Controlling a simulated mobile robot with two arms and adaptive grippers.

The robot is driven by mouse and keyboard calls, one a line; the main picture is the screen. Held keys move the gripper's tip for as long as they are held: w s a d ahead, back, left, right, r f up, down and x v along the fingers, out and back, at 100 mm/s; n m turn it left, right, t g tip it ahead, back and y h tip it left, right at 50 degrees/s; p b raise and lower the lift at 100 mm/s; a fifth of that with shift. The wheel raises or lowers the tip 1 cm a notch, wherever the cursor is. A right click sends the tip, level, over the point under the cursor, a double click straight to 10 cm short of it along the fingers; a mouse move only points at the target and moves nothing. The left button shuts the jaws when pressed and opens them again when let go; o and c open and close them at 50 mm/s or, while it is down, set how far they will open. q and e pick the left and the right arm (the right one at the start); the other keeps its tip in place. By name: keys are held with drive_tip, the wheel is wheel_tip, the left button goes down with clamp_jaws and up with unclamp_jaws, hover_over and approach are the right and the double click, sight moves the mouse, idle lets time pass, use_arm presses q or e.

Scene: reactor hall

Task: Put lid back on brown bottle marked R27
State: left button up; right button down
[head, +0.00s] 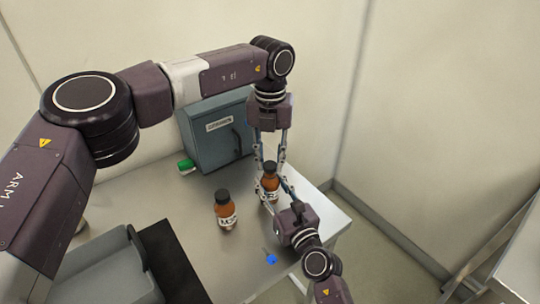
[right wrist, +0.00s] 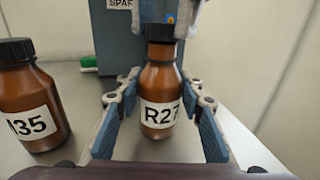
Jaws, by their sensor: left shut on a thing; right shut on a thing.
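The brown bottle marked R27 (right wrist: 160,95) stands upright on the metal table; in the head view it (head: 270,184) is near the right edge. Its black lid (right wrist: 160,34) is at the top of the neck, with no clear gap visible. My left gripper (head: 270,164) comes down from above and is shut on the lid; its fingertips (right wrist: 168,14) show at the top of the right wrist view. My right gripper (head: 277,190) is shut on the bottle's body, one finger on each side. Fingers partly hide the bottle in the head view.
A second brown bottle (head: 226,210) with a black lid stands to the left, its label ending in 35 (right wrist: 30,122). A blue-grey cabinet (head: 215,140) and a green item (head: 187,166) are behind. A small blue object (head: 271,259) lies in front. A grey bin (head: 100,268) is front left.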

use_arm(q)
drive_tip(key=shift+f, duration=0.6)
idle(0.5)
